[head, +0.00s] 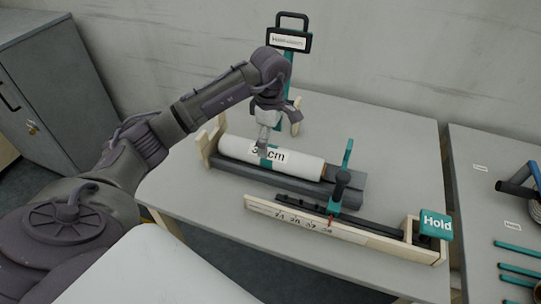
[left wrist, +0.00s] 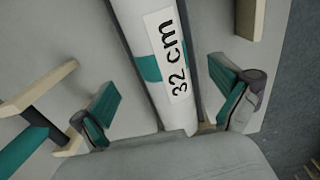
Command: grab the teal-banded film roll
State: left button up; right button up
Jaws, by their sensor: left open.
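The white film roll (head: 300,163) with a teal band and a "32 cm" label lies lengthwise in a dark grey cradle (head: 340,194) on the table. My left gripper (head: 265,146) is over the roll and covers part of its band and label in the head view. In the left wrist view the roll (left wrist: 158,60) runs between the two spread, teal-padded fingers of the left gripper (left wrist: 165,108). My right gripper is not in view.
A teal post with a framed sign (head: 289,40) rises behind. The grey table (head: 390,135) is clear at the back right.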

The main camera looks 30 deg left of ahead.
aim_at(270, 148)
pick_arm(q)
jog(key=shift+s+d+f+p, duration=0.1)
jog(key=shift+f+p, duration=0.55)
jog(key=shift+f, duration=2.15)
jog(key=shift+c, duration=0.3)
jog(key=shift+r, duration=0.1)
grip_shut()
